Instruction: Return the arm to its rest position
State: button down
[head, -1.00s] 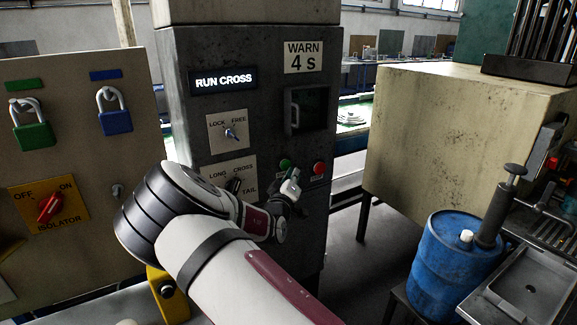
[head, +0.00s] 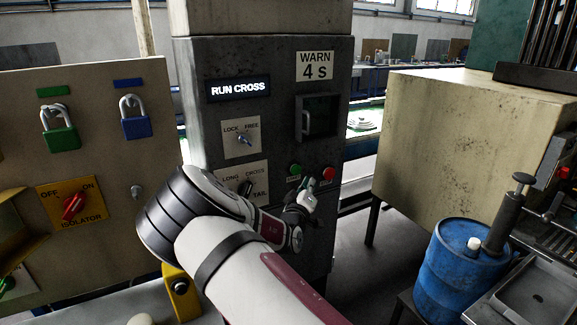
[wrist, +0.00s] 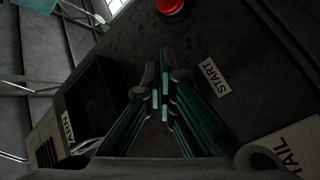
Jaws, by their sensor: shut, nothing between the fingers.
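My arm reaches up from the bottom of the head view. My gripper (head: 312,186) is at the front of the dark control cabinet (head: 255,60), just below the green button (head: 295,170) and red button (head: 329,172). In the wrist view my gripper (wrist: 161,88) has its fingers together with nothing between them. The red button (wrist: 170,6) shows beyond the fingertips, and the START label (wrist: 214,77) is to their right. I cannot tell whether the fingertips touch the panel.
The cabinet has a RUN CROSS display (head: 238,89), a LOCK/FREE switch (head: 243,139) and a LONG/CROSS/TAIL selector (head: 246,187). An isolator panel (head: 120,110) with padlocks stands left. A pale box (head: 460,140) and blue drum (head: 450,275) stand right, with a floor gap between.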

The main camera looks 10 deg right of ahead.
jog(key=s+a+r+m+g+y, duration=0.1)
jog(key=s+r+m+g+y, duration=0.2)
jog(key=s, duration=0.4)
jog(key=s+a+r+g+y+b, duration=0.1)
jog(key=s+r+g+y, duration=0.25)
jog(key=s+r, duration=0.35)
jog(key=s+r+m+g+y, duration=0.2)
jog(key=s+r+y, duration=0.15)
jog(key=s, duration=0.45)
jog(key=s+d+r+g+h+b, duration=0.1)
jog(key=s+r+g, duration=0.1)
jog(key=s, duration=2.1)
jog(key=shift+s+r+n, duration=0.15)
jog(key=shift+n, duration=0.25)
jog(key=shift+d, duration=0.1)
